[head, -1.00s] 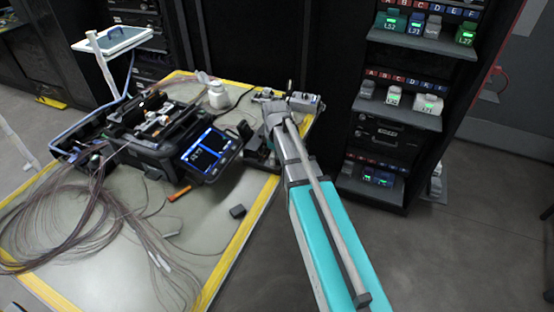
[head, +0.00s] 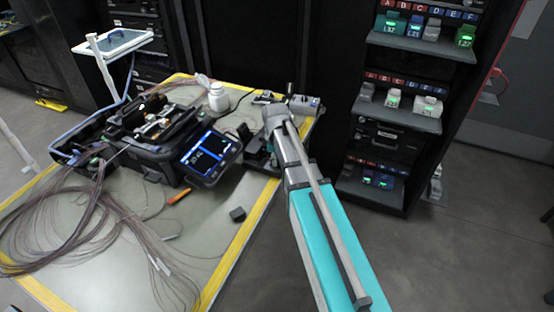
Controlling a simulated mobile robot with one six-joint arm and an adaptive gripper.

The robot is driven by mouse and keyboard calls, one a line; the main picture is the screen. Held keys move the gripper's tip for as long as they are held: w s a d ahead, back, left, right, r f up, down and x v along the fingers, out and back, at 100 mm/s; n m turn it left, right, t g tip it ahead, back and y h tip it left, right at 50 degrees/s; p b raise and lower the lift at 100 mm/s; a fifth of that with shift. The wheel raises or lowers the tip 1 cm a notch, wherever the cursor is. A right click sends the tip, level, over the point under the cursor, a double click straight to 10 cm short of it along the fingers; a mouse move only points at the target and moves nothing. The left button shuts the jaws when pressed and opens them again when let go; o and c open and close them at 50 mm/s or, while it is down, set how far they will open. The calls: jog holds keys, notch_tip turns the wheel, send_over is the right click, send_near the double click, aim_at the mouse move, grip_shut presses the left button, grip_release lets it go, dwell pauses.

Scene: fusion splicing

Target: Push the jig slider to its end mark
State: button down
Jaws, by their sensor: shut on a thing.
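My arm reaches across the right side of the work table (head: 218,240) to its far right corner. My gripper (head: 270,146) is beyond the wrist, low over a small dark jig (head: 258,160) at the table's right edge. The fingers are small, dark and largely covered by my own arm. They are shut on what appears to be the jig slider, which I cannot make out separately. The end mark cannot be seen in this view.
A black fusion splicer (head: 150,150) with a lit screen (head: 208,153) stands left of the jig. A white bottle (head: 218,97) and a grey device (head: 303,104) are behind. Loose fibres (head: 70,225) cover the left. A rack shelf (head: 400,117) stands right.

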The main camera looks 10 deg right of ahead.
jog(key=shift+w+d, duration=0.6)
jog(key=shift+w, duration=0.25)
jog(key=shift+w+d, duration=0.6)
jog(key=shift+w, duration=0.2)
jog(key=c, duration=0.6)
grip_release()
jog(key=shift+r, duration=0.1)
